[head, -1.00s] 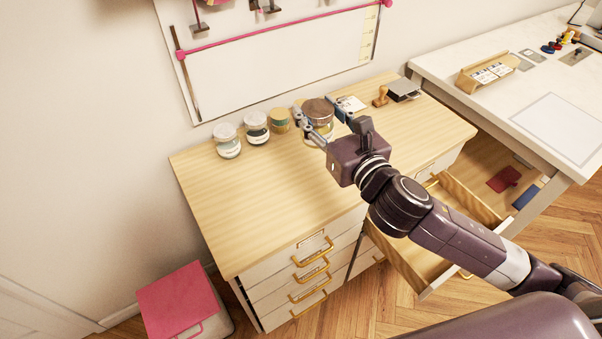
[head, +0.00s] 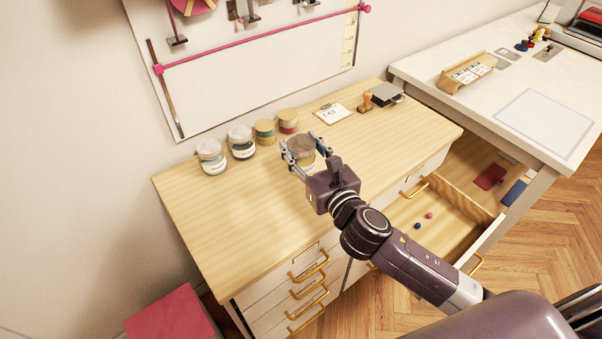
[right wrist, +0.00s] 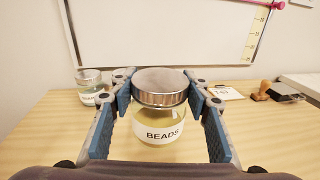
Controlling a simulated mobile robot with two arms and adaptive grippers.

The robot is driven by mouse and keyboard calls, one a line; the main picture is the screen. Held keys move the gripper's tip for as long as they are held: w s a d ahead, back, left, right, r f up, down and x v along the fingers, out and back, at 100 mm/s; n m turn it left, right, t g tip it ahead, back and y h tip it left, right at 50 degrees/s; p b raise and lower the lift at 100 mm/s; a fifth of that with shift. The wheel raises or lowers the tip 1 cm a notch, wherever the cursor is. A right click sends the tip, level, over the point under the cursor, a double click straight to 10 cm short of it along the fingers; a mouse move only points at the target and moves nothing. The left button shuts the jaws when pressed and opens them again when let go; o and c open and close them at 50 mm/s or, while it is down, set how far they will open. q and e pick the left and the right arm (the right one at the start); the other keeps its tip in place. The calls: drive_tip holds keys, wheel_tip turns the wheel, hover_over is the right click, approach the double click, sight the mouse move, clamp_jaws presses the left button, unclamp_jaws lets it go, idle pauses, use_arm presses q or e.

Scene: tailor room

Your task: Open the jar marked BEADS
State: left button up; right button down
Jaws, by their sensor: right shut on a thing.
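The jar marked BEADS (right wrist: 160,126) is clear glass with pale yellowish contents, and stands upright in the right wrist view. Its round metal lid (right wrist: 161,87) is on. In the head view the jar's lid (head: 301,146) looks brown, over the front part of the wooden counter (head: 240,215). My right gripper (head: 302,152) has one finger on each side of the lid and is shut on it. The blue finger pads also flank the jar in the right wrist view (right wrist: 160,90). I cannot tell whether the jar's base touches the counter. My left gripper is not in view.
Several other lidded jars (head: 241,141) stand in a row along the wall. A card (head: 331,113) and a wooden stamp (head: 366,102) lie behind to the right. An open drawer (head: 445,225) holds two small balls. The counter's left part is clear.

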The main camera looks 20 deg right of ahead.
wheel_tip(320, 180, down, 8)
drive_tip(key=shift+f+b, duration=0.1)
drive_tip(key=shift+b, duration=0.85)
drive_tip(key=shift+f, duration=0.15)
drive_tip(key=c, duration=1.1)
unclamp_jaws()
